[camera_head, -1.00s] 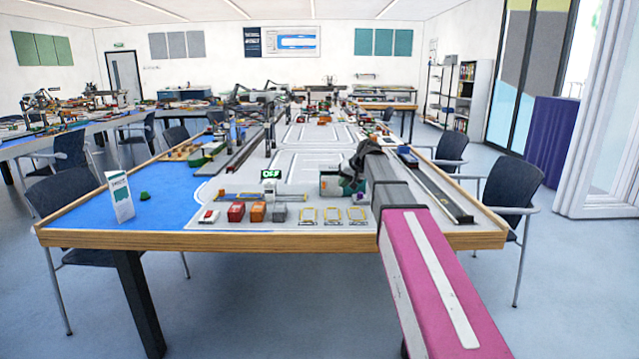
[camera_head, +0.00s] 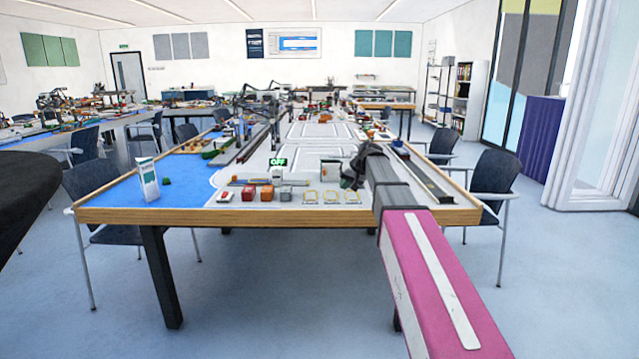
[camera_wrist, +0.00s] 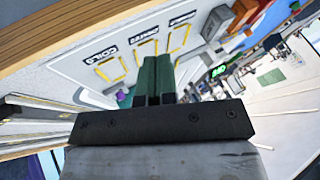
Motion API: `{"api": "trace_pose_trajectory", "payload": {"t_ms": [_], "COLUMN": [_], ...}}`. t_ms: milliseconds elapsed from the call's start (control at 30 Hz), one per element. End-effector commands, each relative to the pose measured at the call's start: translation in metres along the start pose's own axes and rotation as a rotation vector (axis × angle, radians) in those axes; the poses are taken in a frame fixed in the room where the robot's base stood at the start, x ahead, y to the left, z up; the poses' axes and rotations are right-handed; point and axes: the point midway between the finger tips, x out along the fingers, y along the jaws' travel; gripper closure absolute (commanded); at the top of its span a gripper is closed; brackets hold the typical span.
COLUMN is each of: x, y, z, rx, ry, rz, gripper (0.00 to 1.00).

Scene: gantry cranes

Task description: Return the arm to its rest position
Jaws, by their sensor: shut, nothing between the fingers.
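My gripper (camera_head: 352,178) is at the end of my outstretched arm, over the near right part of the model table in the head view. Its fingertips are small and dark there. In the wrist view my gripper's two green fingers (camera_wrist: 158,76) are together with nothing between them. Below them is the pale board (camera_wrist: 75,68) with yellow outlined squares (camera_wrist: 110,70) and printed labels. My gripper appears apart from the blocks.
Chairs (camera_head: 497,175) stand at both sides. A dark rounded object (camera_head: 25,195) fills the left edge. Floor in front is clear.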

Motion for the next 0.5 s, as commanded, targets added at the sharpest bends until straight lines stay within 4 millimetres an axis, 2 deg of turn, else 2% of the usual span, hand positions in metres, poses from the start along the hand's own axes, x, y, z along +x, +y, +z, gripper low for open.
{"api": "trace_pose_trajectory", "payload": {"t_ms": [267,500], "x": [0.017,0.038], "y": [0.017,0.039], "z": [0.034,0.08], "rx": [0.016,0.035], "ry": [-0.032,-0.075], "rz": [0.036,0.088], "gripper": [1.0,1.0]}}
